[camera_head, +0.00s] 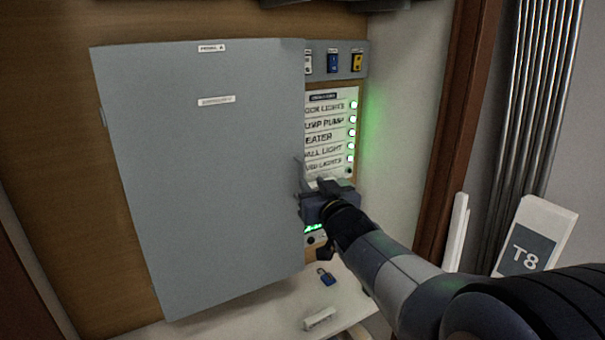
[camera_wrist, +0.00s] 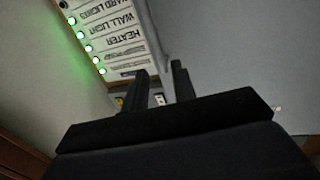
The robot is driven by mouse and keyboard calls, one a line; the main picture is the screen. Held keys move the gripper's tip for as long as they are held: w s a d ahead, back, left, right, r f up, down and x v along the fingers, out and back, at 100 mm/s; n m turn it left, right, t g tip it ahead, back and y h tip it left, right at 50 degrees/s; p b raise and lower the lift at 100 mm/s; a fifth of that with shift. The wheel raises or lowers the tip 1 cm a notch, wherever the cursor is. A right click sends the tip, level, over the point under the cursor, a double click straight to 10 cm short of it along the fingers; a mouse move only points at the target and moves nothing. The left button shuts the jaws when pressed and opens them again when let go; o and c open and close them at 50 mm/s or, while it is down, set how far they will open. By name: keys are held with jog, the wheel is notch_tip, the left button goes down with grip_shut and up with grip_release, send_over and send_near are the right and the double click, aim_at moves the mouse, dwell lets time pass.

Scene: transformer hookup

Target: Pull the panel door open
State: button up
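The panel door (camera_head: 205,180) is a large flat grey sheet with a "PANEL A" label at its top. It covers the left part of the view and looks shut or nearly so; I cannot tell if it is slightly ajar. My gripper (camera_head: 318,190) is at the door's right edge, a little below mid-height. In the wrist view my two fingers (camera_wrist: 161,80) stand a small gap apart, close to the door's edge, with the grey door (camera_wrist: 235,60) on the right. The handle is mostly hidden by my gripper, so I cannot tell if they hold it.
Right of the door is a label board (camera_head: 325,132) with several green lights, and switches (camera_head: 333,63) above. Below are a blue padlock (camera_head: 326,277) and a small white block (camera_head: 319,319) on a white shelf (camera_head: 345,308). A "T8" sign (camera_head: 532,238) and pipes (camera_head: 540,90) stand right.

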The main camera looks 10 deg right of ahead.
aim_at(304, 174)
jog(key=w, duration=0.2)
jog(key=w+p, duration=0.1)
jog(key=w, duration=0.4)
jog(key=shift+w+a, duration=0.1)
jog(key=shift+a, duration=0.3)
jog(key=shift+c, duration=0.3)
grip_shut()
